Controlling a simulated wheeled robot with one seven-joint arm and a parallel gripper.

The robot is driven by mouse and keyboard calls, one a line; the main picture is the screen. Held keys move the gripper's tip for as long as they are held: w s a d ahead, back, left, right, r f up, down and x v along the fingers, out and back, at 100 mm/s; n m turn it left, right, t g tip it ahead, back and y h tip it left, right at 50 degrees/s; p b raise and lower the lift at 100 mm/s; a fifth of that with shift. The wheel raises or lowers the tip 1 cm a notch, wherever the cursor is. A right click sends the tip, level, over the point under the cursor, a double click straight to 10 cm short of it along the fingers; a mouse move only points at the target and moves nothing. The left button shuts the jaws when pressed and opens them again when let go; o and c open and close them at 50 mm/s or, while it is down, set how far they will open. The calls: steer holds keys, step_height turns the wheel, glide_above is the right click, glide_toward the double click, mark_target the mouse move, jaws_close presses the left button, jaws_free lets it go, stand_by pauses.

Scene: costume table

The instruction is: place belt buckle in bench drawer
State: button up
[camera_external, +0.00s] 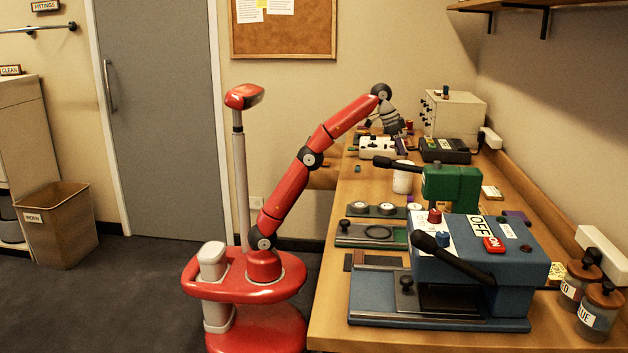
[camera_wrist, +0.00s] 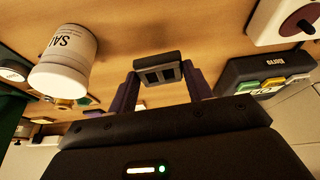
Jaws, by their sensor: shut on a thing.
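My gripper (camera_wrist: 160,78) is shut on a small dark grey buckle (camera_wrist: 158,66) with two rectangular openings, which sits between the purple fingertips in the wrist view. In the external view my gripper (camera_external: 403,138) is over the far part of the wooden bench (camera_external: 335,290), and the buckle is too small to make out. What looks like the bench drawer (camera_external: 322,179) juts out from the bench's left side, partly behind my red arm. Its inside cannot be seen clearly.
A white jar (camera_external: 402,179), also in the wrist view (camera_wrist: 66,62), stands near my gripper. A dark box with coloured buttons (camera_external: 445,150), a green press (camera_external: 452,187) and a large blue press (camera_external: 478,262) crowd the bench. A beige cabinet (camera_external: 455,113) stands at the back.

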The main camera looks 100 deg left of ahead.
steer(key=shift+r, duration=0.35)
